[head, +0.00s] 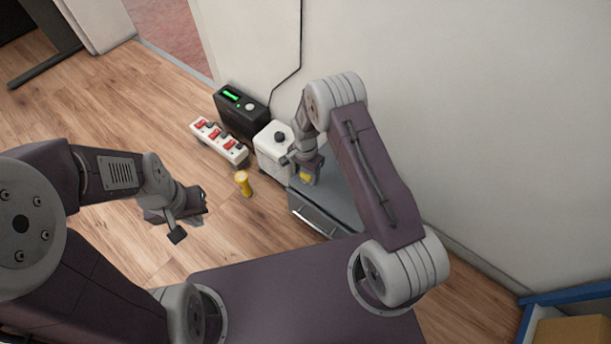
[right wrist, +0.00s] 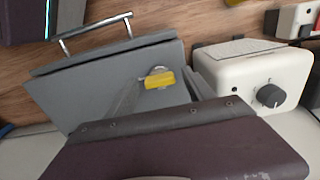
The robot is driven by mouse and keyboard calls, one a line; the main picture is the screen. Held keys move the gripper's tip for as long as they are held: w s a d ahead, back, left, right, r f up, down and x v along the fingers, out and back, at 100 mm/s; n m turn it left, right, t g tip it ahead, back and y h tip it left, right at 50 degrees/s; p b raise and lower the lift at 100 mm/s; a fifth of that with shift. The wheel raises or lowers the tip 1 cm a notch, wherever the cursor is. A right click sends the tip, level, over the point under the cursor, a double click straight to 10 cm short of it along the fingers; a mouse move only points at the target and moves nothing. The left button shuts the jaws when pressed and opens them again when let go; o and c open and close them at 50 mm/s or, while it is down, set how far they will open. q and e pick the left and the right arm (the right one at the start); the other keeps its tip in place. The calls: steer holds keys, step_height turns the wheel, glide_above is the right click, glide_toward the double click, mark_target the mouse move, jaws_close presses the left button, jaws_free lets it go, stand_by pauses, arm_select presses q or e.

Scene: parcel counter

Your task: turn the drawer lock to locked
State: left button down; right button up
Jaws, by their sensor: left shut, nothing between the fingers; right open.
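The drawer unit (head: 335,200) is a grey box with a silver bar handle, standing right of centre in the head view. Its yellow lock knob (head: 305,179) is partly hidden under my right gripper (head: 307,170). In the right wrist view the lock knob (right wrist: 160,79) is a yellow bar on a round silver base, lying roughly level in the picture. My right gripper (right wrist: 163,88) is open, its fingers on either side of the knob; I cannot tell whether they touch it. My left gripper (head: 190,216) is shut and empty, well left of the drawer.
A white box (head: 272,155) with a dark dial stands close beside the drawer unit. Behind are a black device (head: 241,108) with a green display and a strip of red switches (head: 219,141). A yellow object (head: 243,183) stands left of the drawer. A wall rises behind.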

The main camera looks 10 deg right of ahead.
jaws_close()
steer(key=shift+r+n+p, duration=0.25)
steer(key=shift+n+p, duration=1.25)
steer(key=shift+n, duration=0.1)
steer(key=n+p, duration=0.2)
steer(key=n, duration=0.2)
steer(key=shift+n, duration=0.3)
steer(key=n+p, duration=0.1)
steer(key=n, duration=0.3)
steer(key=shift+f+p, duration=0.1)
steer(key=shift+p, duration=0.3)
steer(key=n+p, duration=0.1)
steer(key=n, duration=0.4)
steer(key=shift+f+n, duration=0.1)
steer(key=shift+n, duration=0.4)
